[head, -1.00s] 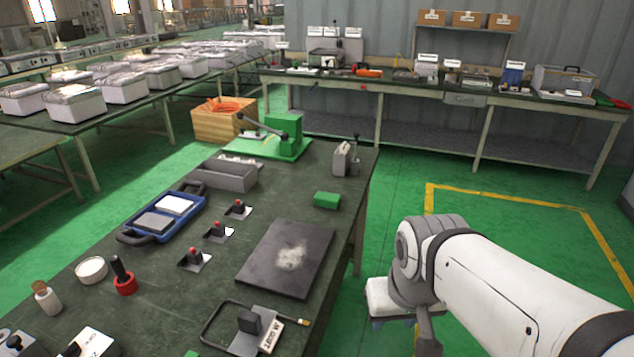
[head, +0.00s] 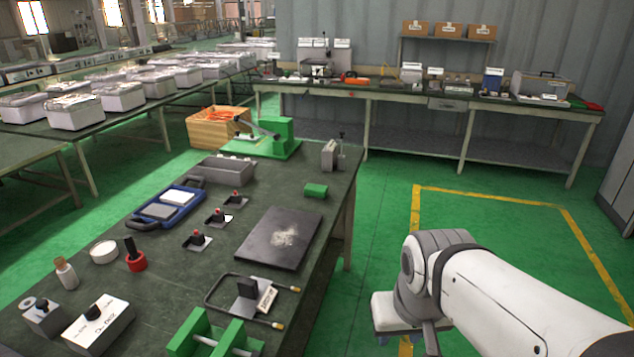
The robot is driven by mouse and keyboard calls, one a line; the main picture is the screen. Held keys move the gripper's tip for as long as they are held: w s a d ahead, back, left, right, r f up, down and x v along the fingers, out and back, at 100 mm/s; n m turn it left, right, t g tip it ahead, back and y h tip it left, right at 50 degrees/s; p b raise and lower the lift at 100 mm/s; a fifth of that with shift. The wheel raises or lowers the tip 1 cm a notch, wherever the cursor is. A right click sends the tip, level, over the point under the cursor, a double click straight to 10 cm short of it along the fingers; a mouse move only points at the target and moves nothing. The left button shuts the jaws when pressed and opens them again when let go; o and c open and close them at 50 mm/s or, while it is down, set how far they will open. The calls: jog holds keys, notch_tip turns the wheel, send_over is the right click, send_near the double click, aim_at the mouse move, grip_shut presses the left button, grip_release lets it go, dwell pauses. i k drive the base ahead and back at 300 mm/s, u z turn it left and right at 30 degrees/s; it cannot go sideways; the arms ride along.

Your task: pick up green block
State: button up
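A small green block (head: 316,190) lies on the dark workbench (head: 190,295) near its right edge, just beyond a dark square plate. Nothing touches the block. My arm reaches in from the lower right, over the green floor beside the bench. My gripper (head: 397,335) is at the arm's far end, to the right of the bench and well apart from the block. Its fingers are mostly hidden by the wrist, so its opening does not show.
The dark plate (head: 280,238) lies nearer than the block. A grey clamp-like device (head: 330,155) and a green press (head: 268,138) stand beyond it. A looped metal rod heater (head: 247,294) and a green fixture (head: 213,340) are nearer. Floor right of the bench is clear.

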aim_at(314, 192)
jog(key=z, duration=1.4)
jog(key=i, duration=1.75)
jog(key=u, duration=2.5)
jog(key=i, duration=1)
jog(key=u, duration=0.05)
